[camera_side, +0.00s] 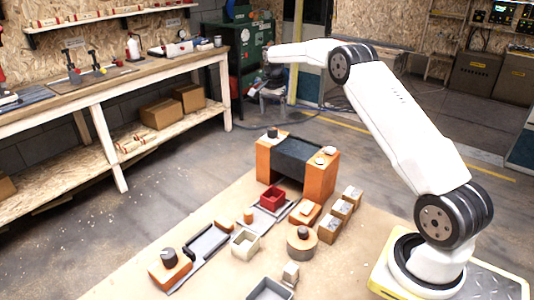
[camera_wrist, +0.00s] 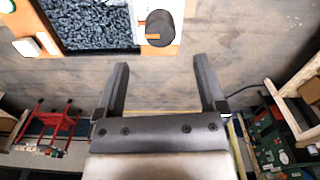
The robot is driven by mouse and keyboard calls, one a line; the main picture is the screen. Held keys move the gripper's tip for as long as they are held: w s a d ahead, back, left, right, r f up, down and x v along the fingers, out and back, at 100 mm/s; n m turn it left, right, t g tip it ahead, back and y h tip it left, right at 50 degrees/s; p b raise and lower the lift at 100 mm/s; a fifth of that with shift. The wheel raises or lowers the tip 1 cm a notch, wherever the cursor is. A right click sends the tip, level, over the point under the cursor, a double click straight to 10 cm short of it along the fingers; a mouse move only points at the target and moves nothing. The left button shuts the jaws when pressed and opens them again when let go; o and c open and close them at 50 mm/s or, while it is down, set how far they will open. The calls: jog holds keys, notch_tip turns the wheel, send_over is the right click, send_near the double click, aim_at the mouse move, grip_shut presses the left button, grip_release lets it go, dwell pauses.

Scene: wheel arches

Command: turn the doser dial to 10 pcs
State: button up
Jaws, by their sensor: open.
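A dark round dial (camera_wrist: 160,28) with an orange pointer bar shows at the top of the wrist view. It sits on an orange block beside a bin of dark granules (camera_wrist: 92,22), with a white marked patch at its left. I cannot read the marks or tell the setting. In the side view a dark knob (camera_side: 272,133) stands on the left pillar of the orange and dark station (camera_side: 318,178); it appears to be the same dial. My gripper (camera_wrist: 160,66) is open and empty, its fingers apart from the dial. In the side view it hangs high behind the station.
Another dark knob (camera_side: 169,256) tops an orange block at the front left, and one (camera_side: 303,232) sits on a round wooden piece. A red bin (camera_side: 272,198), a pale bin (camera_side: 245,243) and several wooden blocks (camera_side: 341,208) stand on the table. A workbench (camera_side: 130,75) is at the left.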

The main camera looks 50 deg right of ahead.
aim_at(273, 128)
jog(key=shift+f, duration=3.9)
grip_shut()
jog(key=shift+n, duration=0.3)
jog(key=n, duration=0.5)
jog(key=shift+n, duration=0.4)
jog(key=n, duration=0.5)
jog(key=shift+r+n, duration=0.1)
jog(key=shift+n, duration=0.2)
